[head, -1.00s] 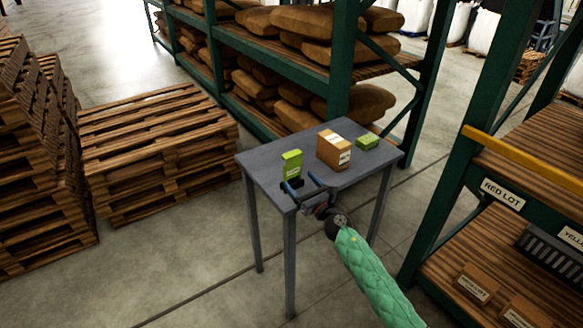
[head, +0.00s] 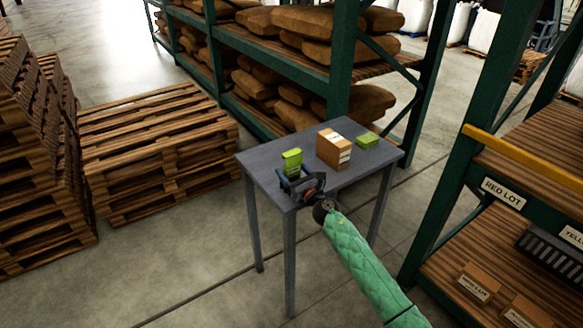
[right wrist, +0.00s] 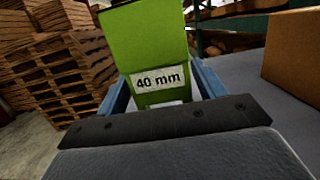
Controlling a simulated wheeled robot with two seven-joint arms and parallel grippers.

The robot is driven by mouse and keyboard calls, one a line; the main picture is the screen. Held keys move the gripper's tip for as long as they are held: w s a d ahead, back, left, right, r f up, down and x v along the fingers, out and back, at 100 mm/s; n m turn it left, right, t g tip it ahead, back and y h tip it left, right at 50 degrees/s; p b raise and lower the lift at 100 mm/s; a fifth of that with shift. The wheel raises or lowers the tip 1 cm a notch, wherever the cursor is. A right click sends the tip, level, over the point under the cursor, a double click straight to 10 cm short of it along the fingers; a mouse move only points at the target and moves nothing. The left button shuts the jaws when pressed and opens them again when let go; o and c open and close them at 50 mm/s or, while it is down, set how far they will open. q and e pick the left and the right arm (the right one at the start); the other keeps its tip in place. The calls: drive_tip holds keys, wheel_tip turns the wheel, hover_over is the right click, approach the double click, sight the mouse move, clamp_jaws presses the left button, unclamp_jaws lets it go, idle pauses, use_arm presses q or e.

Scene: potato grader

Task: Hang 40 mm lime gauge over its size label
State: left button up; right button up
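The lime gauge (head: 291,161) stands upright near the left front of the small grey table (head: 260,160). In the right wrist view the lime gauge (right wrist: 150,45) carries a white "40 mm" label (right wrist: 158,79). My right gripper (head: 292,180) is at the gauge's lower part, and its blue fingers (right wrist: 160,95) lie on either side of it. I cannot tell whether they press on the gauge or stand slightly apart. The gauge's foot is mostly hidden behind the gripper. My left gripper is not in view. No matching size label on a hanging place is readable.
A green rack (head: 490,215) marked "RED LOT" stands at the right, sack shelves (head: 340,60) behind, pallets (head: 155,150) at the left. Floor in front of the table is clear.

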sight(295, 162)
drive_tip(key=c, duration=0.6)
drive_tip(key=shift+o, duration=0.2)
drive_tip(key=shift+r+p, duration=2.3)
drive_tip(key=shift+r, duration=0.2)
drive_tip(key=shift+r+p+v, duration=0.2)
drive_tip(key=shift+v, duration=0.8)
drive_tip(key=shift+r+p+v, duration=0.15)
drive_tip(key=shift+v, duration=0.9)
drive_tip(key=shift+r+p+v, duration=0.2)
drive_tip(key=shift+v, duration=0.8)
drive_tip(key=r+v, duration=0.1)
drive_tip(key=v, duration=0.5)
